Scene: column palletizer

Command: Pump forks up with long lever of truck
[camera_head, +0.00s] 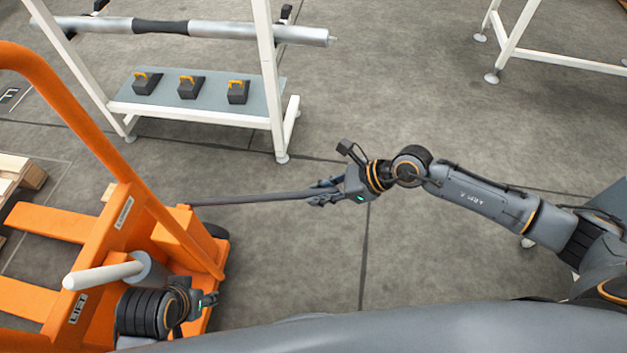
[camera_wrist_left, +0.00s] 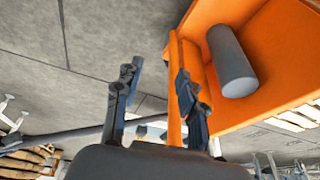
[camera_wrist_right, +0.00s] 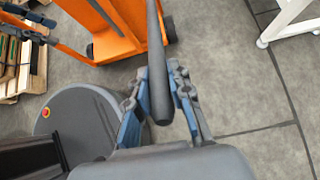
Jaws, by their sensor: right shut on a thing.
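The orange truck (camera_head: 110,235) stands at the left of the head view, with its forks (camera_head: 45,222) toward the left edge. Its long dark lever (camera_head: 250,198) sticks out to the right from the truck's body, nearly level. My right gripper (camera_head: 326,194) is shut on the lever near its free end. In the right wrist view the lever (camera_wrist_right: 156,60) passes between the fingers (camera_wrist_right: 160,92). My left gripper (camera_head: 208,299) is low beside the truck's body. In the left wrist view its fingers (camera_wrist_left: 156,82) are apart, with an orange edge of the truck by the right finger.
A short lever with a white grip (camera_head: 103,275) is on the truck near my left wrist. A white rack (camera_head: 195,112) behind holds a long metal roller (camera_head: 190,29) and several dark blocks with orange handles. Wooden pallets (camera_head: 22,172) lie at the left. The floor around my right gripper is clear.

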